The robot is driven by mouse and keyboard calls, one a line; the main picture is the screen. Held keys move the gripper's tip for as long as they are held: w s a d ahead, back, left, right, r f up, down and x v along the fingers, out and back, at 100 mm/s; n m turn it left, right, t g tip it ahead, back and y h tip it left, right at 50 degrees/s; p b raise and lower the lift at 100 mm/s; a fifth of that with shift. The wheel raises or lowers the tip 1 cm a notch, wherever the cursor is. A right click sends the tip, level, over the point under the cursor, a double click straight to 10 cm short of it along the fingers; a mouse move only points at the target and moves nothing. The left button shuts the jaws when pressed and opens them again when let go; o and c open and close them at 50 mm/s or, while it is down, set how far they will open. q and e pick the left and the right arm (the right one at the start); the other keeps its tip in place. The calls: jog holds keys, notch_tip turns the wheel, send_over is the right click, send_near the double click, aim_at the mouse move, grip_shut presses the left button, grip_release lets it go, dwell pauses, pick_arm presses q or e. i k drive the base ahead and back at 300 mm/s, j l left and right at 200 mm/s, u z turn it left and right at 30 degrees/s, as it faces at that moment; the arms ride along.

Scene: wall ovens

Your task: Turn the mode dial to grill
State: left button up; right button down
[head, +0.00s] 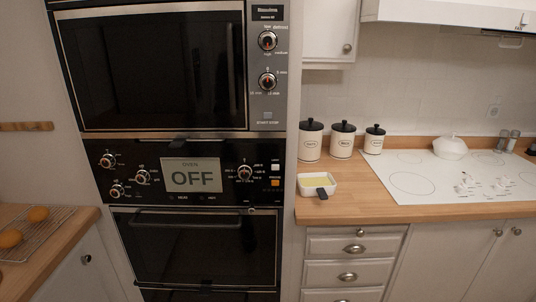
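The oven's black control panel (212,190) is in the middle of the head view. It has a display (193,175) reading OFF under the word OVEN. A round dial (245,172) with small labels around it sits right of the display. Three more dials sit left of the display: an upper one (107,160), a middle one (142,177) and a lower one (117,191). The labels are too small to read, so I cannot tell which dial is the mode dial or which mark is grill. Neither of my grippers is in view.
A microwave (150,70) with two dials is above the panel; the oven door (195,245) with its bar handle is below. A wooden counter (350,205) at right holds canisters (311,142), a white dish (309,183) and a hob (440,180). A rack (30,235) is at left.

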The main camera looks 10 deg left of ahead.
aim_at(142, 176)
jog(key=u, duration=1.3)
